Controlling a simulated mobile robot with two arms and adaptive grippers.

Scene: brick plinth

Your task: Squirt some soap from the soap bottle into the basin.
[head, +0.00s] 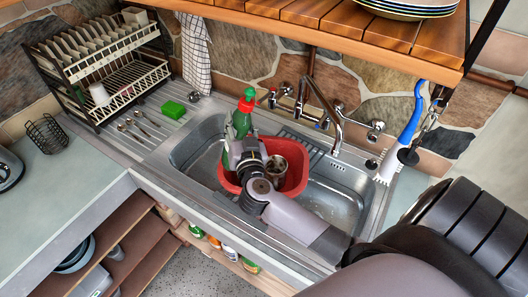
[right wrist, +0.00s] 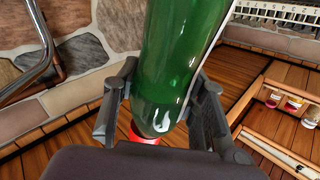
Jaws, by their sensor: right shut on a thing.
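The soap bottle is a green bottle (head: 241,122) with a red top, roughly upright over the left part of the red basin in the head view. My right gripper (head: 245,150) is shut around its body, which also fills the middle of the right wrist view (right wrist: 180,60) between the two fingers (right wrist: 165,105). A red patch shows below the bottle there; I cannot tell whether it is the cap. The red basin (head: 301,178) sits in the metal sink, partly hidden by my right gripper and arm. My left gripper is not in view.
The steel sink (head: 340,205) surrounds the basin, with the tap (head: 325,95) behind it. A green sponge (head: 173,110) and cutlery (head: 135,128) lie on the drainboard. A dish rack (head: 105,75) stands back left. A wooden shelf (head: 330,30) overhangs the back.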

